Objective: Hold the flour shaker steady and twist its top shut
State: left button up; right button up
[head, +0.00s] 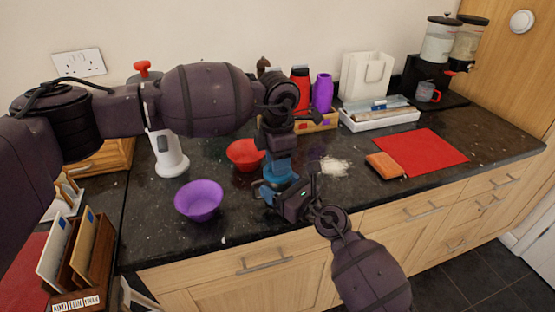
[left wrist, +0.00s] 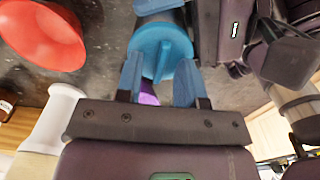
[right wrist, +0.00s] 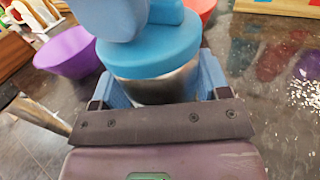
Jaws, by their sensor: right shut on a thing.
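The flour shaker (right wrist: 165,85) has a silver body and a blue top (right wrist: 150,55). It stands upright between my arms near the counter's front edge. My right gripper (right wrist: 160,85) is shut on the silver body from the front; in the head view this gripper (head: 276,198) hides most of the shaker. My left gripper (head: 278,170) points down from above, over the top. In the left wrist view the top (left wrist: 165,45) shows a raised ridge between the blue fingers of my left gripper (left wrist: 160,75). Those fingers are apart, with gaps beside the ridge.
A purple bowl (head: 199,200) and a red bowl (head: 244,154) stand left of the shaker. Spilled flour (head: 335,167), an orange cloth (head: 385,165) and a red mat (head: 422,151) lie to the right. A letter rack (head: 85,262) stands at front left.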

pick_arm(q)
jog(key=shift+r, duration=0.1)
notch_tip(320, 180, up, 12)
dwell(0.6)
pick_arm(e)
jog(key=o, duration=1.1)
